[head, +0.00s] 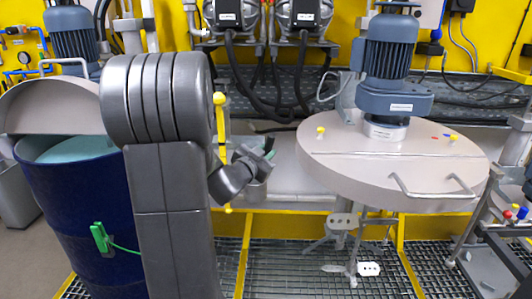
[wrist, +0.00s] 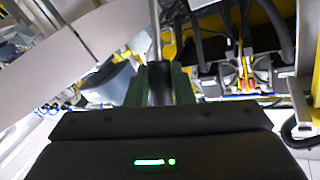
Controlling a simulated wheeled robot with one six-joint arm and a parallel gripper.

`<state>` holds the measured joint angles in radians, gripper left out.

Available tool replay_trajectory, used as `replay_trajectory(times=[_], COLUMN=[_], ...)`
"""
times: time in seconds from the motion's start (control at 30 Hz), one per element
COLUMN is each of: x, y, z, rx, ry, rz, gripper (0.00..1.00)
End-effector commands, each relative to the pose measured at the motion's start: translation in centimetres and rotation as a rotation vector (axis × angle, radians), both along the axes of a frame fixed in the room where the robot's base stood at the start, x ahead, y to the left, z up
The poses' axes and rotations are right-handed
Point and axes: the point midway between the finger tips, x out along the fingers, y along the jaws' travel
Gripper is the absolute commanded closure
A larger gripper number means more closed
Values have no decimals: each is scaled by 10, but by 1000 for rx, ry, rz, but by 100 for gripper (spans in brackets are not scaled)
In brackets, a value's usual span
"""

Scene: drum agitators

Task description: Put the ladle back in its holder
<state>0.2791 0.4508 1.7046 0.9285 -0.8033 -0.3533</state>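My gripper (head: 267,153) is at mid-height between the blue drum and the round grey lid. In the wrist view its green fingers (wrist: 160,85) are closed around a dark cylindrical grip, which I take for the handle of the ladle (wrist: 158,84). A thin metal rod runs up from this grip. The ladle's bowl is not clear in either view.
The blue open drum (head: 75,215) stands at the left, partly behind my arm. A round grey lid (head: 400,165) with an agitator motor (head: 388,65) is at the right. Dark pumps and hoses (head: 305,15) hang on the yellow wall. Grating (head: 310,270) covers the floor.

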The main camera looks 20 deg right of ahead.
Motion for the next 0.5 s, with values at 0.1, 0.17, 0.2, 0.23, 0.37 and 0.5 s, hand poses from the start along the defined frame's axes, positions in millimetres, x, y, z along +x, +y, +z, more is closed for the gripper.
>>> replay_trajectory(times=[0.1,0.17,0.2,0.23,0.37,0.5], x=[0,0,0,0,0,-4], y=[0,0,0,0,0,5], z=[1,0,0,0,0,0], rx=[-1,-1,-1,0,1,0], ry=[-1,-1,-1,0,1,1], rz=[0,0,0,0,0,1], gripper=[56,54,54,54,54,54])
